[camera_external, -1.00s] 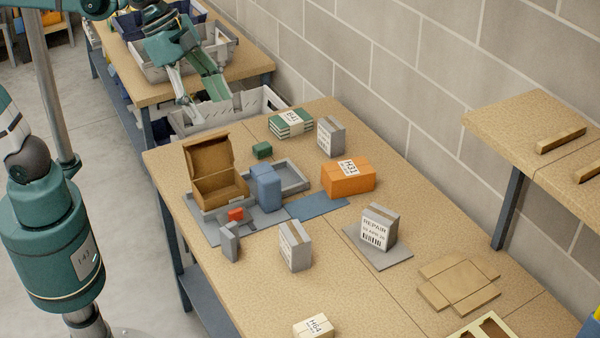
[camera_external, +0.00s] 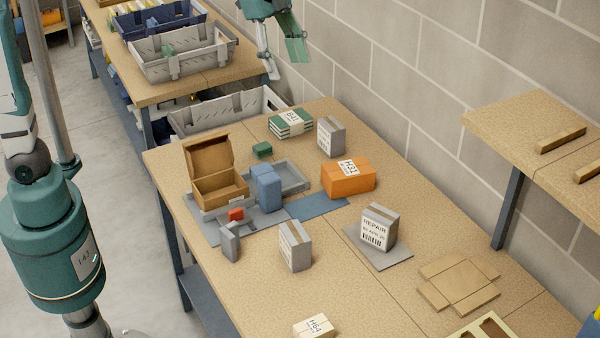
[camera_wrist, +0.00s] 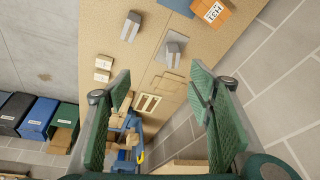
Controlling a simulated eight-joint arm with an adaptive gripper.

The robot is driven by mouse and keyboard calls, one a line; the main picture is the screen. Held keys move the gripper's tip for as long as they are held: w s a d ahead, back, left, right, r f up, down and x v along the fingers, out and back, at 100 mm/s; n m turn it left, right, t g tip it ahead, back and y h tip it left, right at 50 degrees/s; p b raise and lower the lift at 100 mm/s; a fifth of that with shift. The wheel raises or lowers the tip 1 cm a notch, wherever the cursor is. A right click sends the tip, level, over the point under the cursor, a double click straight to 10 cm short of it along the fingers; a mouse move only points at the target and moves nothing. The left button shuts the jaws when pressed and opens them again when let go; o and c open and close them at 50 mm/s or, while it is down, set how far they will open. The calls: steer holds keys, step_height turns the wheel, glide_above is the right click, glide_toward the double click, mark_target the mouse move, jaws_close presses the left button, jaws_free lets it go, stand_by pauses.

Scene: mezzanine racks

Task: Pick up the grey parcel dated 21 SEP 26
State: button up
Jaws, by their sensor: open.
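Three grey parcels with white labels stand on the near table. One (camera_external: 331,137) is at the back by the wall, behind the orange box. One (camera_external: 295,246) is near the table's middle. One (camera_external: 379,228) stands on a grey mat, its label reading REPAIR with a date that looks like APR 26. I cannot read the dates on the other two. The wrist view shows the mat parcel (camera_wrist: 173,50) and the middle one (camera_wrist: 131,25) from above. My gripper (camera_external: 284,50) is open and empty, high beside the wall, apart from all parcels; its fingers (camera_wrist: 157,75) frame the wrist view.
An orange H31 box (camera_external: 348,180), green-striped B41 box (camera_external: 291,123), open brown carton (camera_external: 219,188), blue object (camera_external: 266,190) and small H64 box (camera_external: 314,327) share the table. The brick wall (camera_external: 410,90) rises behind. A raised shelf (camera_external: 540,110) overhangs at right.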

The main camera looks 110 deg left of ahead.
steer(key=w+a+f+m, duration=0.1)
steer(key=w+a, duration=0.3)
steer(key=a, duration=0.7)
steer(key=m+h, duration=0.2)
steer(key=m, duration=0.1)
glide_above(330, 122)
step_height(330, 122, down, 10)
steer(key=f, duration=0.1)
steer(key=shift+m+g, duration=0.3)
steer(key=shift+g, duration=0.1)
step_height(330, 122, down, 30)
steer(key=shift+f, duration=0.5)
steer(key=shift+x, duration=1.25)
steer(key=shift+w+d+f, duration=0.1)
